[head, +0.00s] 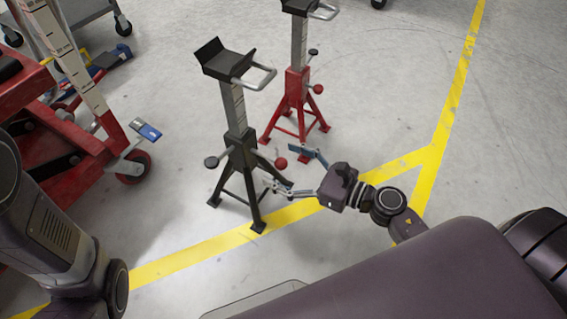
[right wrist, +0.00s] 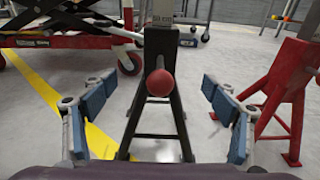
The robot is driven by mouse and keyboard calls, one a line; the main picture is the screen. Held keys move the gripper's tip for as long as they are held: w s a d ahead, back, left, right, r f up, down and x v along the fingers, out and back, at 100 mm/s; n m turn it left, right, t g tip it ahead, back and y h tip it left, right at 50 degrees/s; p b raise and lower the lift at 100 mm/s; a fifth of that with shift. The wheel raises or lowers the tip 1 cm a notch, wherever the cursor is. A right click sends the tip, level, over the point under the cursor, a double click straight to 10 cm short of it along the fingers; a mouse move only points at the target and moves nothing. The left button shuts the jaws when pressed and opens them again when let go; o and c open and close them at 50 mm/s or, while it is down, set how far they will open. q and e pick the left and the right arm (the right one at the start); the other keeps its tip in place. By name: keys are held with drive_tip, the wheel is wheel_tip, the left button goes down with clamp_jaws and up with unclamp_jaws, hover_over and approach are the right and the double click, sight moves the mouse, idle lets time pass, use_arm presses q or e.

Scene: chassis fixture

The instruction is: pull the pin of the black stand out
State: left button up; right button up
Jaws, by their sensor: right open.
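The black stand (head: 241,140) stands upright on the floor, its post raised. Its pin shows as a red ball knob (head: 281,163) on the side toward my right gripper, and a dark round knob (head: 211,162) sits on the opposite side. My right gripper (head: 279,167) is open and points at the stand, fingers spread to either side of the red knob. In the right wrist view the red knob (right wrist: 160,83) sits centred between the blue finger pads, with clear gaps on both sides.
A red stand (head: 297,90) stands just behind, close to my right gripper's upper finger. A red wheeled lift (head: 105,120) is at the left. Yellow lines (head: 190,259) mark the floor, and the floor to the right is clear.

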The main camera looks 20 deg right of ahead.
drive_tip(key=b+v, duration=0.2)
drive_tip(key=v, duration=0.6)
drive_tip(key=shift+f, duration=0.35)
